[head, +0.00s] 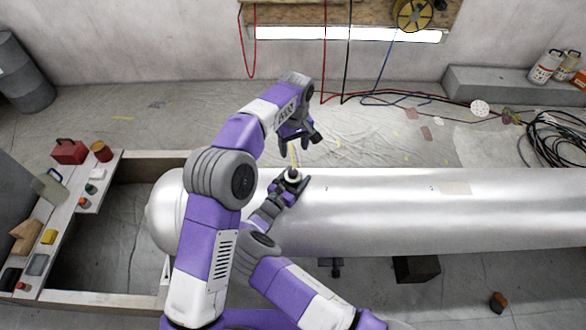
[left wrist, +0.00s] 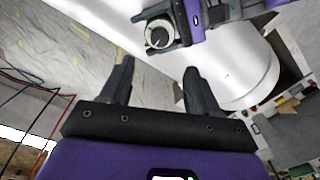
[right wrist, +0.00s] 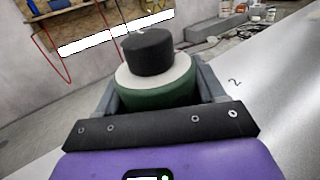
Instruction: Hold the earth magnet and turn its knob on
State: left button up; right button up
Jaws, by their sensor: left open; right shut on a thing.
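The earth magnet (right wrist: 155,95) is a green cylinder with a white top and a black knob (right wrist: 147,52). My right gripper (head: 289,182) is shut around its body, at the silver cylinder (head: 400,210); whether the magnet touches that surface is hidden. In the left wrist view the knob (left wrist: 159,33) is seen from above, with a white pointer line on a white dial. My left gripper (head: 301,138) is open and empty, a little beyond the magnet. In the left wrist view its two fingers (left wrist: 159,68) point toward the knob, apart from it.
A bench (head: 30,285) with small items and a red box (head: 69,151) stands at the left. Cables (head: 555,140) lie on the floor at the right. A wooden panel (head: 350,12) with hanging wires is on the back wall. The sheeted floor behind the cylinder is mostly clear.

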aim_at(293, 171)
pick_arm(q)
jog(key=shift+n, duration=0.9)
notch_tip(293, 171, down, 12)
jog(key=shift+a+r, duration=0.1)
jog(key=shift+a, duration=0.05)
jog(key=c, duration=1)
jog(key=shift+c, duration=0.3)
